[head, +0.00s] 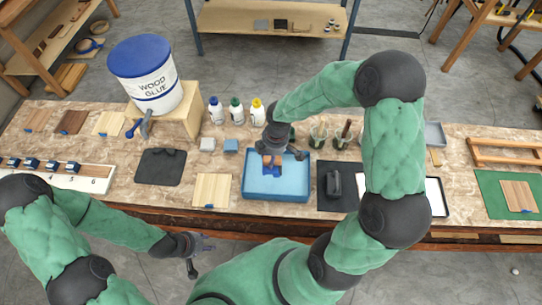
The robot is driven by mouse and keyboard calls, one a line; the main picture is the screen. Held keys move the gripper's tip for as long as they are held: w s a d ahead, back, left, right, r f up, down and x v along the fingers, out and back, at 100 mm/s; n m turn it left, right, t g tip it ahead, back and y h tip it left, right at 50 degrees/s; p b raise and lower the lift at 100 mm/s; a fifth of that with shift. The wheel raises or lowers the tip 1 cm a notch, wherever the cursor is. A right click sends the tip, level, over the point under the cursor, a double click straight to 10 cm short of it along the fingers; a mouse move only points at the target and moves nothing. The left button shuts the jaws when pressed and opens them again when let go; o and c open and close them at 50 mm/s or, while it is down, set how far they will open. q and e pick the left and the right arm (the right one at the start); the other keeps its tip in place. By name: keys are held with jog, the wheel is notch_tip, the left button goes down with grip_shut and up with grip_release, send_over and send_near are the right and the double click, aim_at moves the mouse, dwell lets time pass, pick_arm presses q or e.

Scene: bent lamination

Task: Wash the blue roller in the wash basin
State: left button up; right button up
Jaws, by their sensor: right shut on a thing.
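The light blue wash basin (296,188) stands at the middle of the table's front part. My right gripper (272,158) reaches down over its back left part and is shut on the blue roller (273,169), which has a brown-orange part near the fingers. The roller is low inside the basin outline; I cannot tell whether it touches the bottom. The gripper hides part of it. My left gripper (199,256) is in front of the table edge, low and away from the basin, with its fingers apart and empty.
A wood glue bucket (145,75) stands on a wooden stand at the back left. Several bottles (236,112) and jars (318,135) stand behind the basin. A wood panel (212,190) lies left of it, and a black mat (330,203) with a dark object lies right.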

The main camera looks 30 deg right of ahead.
jog(key=shift+r, duration=0.1)
notch_tip(320, 180, up, 5)
jog(key=p, duration=0.4)
dwell(0.3)
jog(key=shift+a, duration=0.1)
